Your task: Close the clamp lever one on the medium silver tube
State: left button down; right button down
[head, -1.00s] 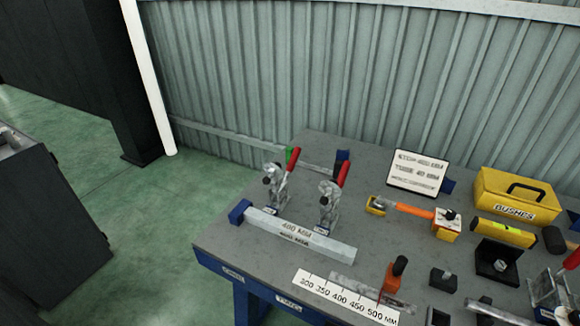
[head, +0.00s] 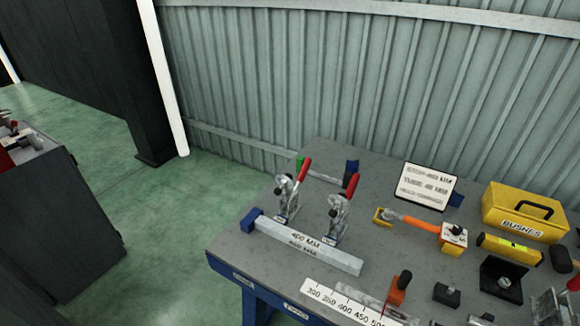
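The medium silver tube (head: 309,247) lies along the left part of the bench top and carries a 400 MM marking. Its left end is at a blue block (head: 251,221). Two metal toggle clamps stand behind the tube, a left clamp (head: 286,199) and a right clamp (head: 337,217). Each has a red lever handle, the left handle (head: 304,169) and the right handle (head: 352,185), both tilted up to the right. Which clamp is number one cannot be told. Neither of my grippers is in view.
The grey bench (head: 232,248) also holds a ruler strip (head: 345,304), an orange-handled tool (head: 410,221), a white sign (head: 426,186), a yellow BUSHES box (head: 525,211) and small dark blocks. A corrugated wall stands behind. Green floor (head: 150,240) is open at left.

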aim_at(306, 166)
jog(key=u, duration=1.95)
jog(key=i, duration=1.7)
jog(key=z, duration=1.45)
